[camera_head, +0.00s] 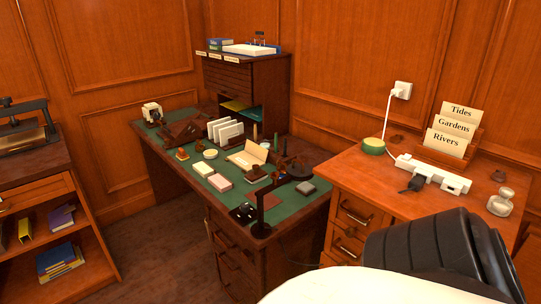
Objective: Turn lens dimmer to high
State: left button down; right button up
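A dark lamp-like stand (260,229) is at the front right of the green-topped desk (187,147). Its post rises to an arm that reaches right and back. A round dark piece that may be its lens head is near the arm's end, but it is too small to be sure. A thin cord runs from near its foot toward the right cabinet. I cannot make out a dimmer or its setting; no part is clearly a dimmer. Neither of my grippers shows; a black ribbed part and a white part of my body fill the bottom right.
A wooden cabinet (345,177) at the right bears a white power strip (428,173), a green round object (374,146), a card rack (476,142) and a glass jar (500,204). Several small items crowd the desk. A shelf unit (62,210) stands left; floor between is clear.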

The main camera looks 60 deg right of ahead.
aim_at(245, 207)
jog(key=u, duration=0.15)
jog(key=k, duration=0.05)
jog(key=z, duration=1.5)
